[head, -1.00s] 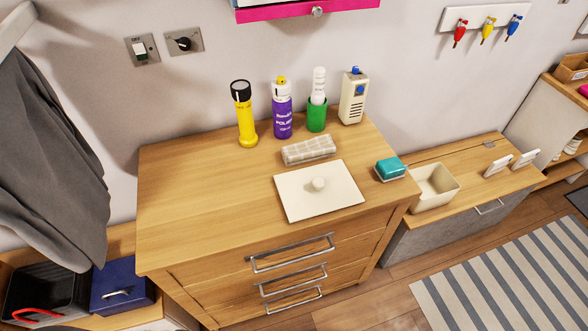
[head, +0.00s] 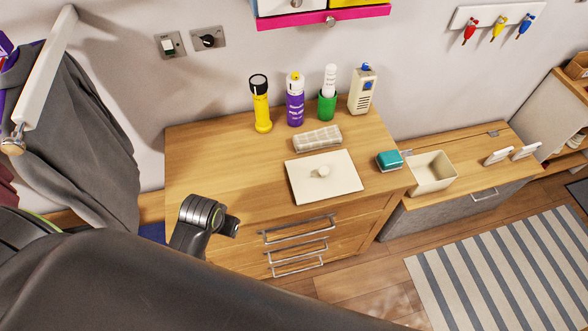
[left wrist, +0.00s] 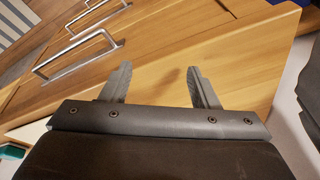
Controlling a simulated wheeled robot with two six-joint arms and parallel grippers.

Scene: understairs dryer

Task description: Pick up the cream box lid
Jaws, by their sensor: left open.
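The cream box lid (head: 324,174) is a flat, pale square with a small round knob, lying on top of the wooden drawer chest (head: 230,158). The cream box (head: 432,173) stands open on the lower bench to the right. My left gripper (head: 232,226) is in front of the chest's left part, left of the lid and apart from it. In the left wrist view my left gripper (left wrist: 155,85) is open with nothing between its fingers. Wood and drawer handles show beyond it. My right gripper is not in view.
A yellow torch (head: 260,105), purple can (head: 295,100), green cup (head: 327,106) and cream device (head: 362,90) stand along the back. The chest top's left part is clear.

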